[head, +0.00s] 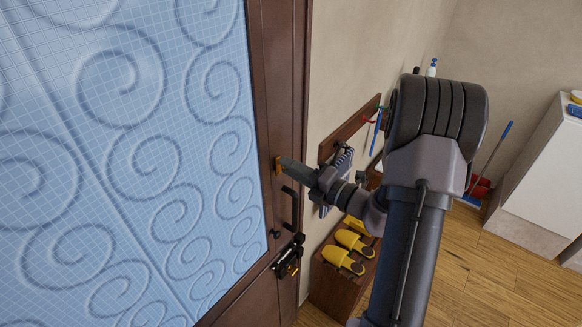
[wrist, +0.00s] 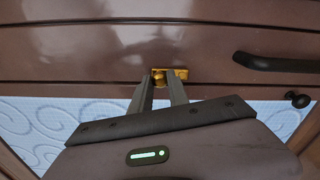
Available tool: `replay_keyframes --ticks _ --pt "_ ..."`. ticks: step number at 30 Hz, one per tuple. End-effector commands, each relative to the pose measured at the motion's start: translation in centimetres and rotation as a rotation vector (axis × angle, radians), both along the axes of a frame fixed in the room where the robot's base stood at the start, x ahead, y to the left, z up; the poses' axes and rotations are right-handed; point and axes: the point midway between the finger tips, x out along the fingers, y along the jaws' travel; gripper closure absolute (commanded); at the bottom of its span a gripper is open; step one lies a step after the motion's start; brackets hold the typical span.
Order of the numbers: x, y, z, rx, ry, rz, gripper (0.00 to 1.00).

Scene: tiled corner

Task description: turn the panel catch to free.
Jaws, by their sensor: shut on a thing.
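The panel catch is a small brass piece (head: 278,167) on the brown frame of the blue patterned glass panel (head: 130,150). It also shows in the wrist view (wrist: 182,73), as a rounded brass knob with a short flat plate reaching to the right. My gripper (head: 283,164) reaches it from the right in the head view. In the wrist view my fingers (wrist: 160,84) stand on either side of the brass knob and are shut on it. The fingertips hide part of the catch's sides.
Below the catch on the door are a black handle (head: 290,206), a small black knob (head: 276,234) and a black bolt (head: 289,258). Right of the door are a wall rack (head: 350,128) and a low shelf with yellow slippers (head: 343,258). Wooden floor (head: 500,290) lies open at right.

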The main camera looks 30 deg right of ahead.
Motion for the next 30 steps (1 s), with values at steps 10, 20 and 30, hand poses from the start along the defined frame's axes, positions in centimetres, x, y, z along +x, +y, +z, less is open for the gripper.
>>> replay_keyframes --ticks 10,20,30 --pt "0.0 0.0 0.0 -0.001 -0.001 -0.001 0.57" --pt "-0.5 -0.3 -0.1 -0.002 -0.001 -0.001 0.57" --pt "-9.7 -3.8 -0.3 -0.003 -0.001 -0.008 0.57"
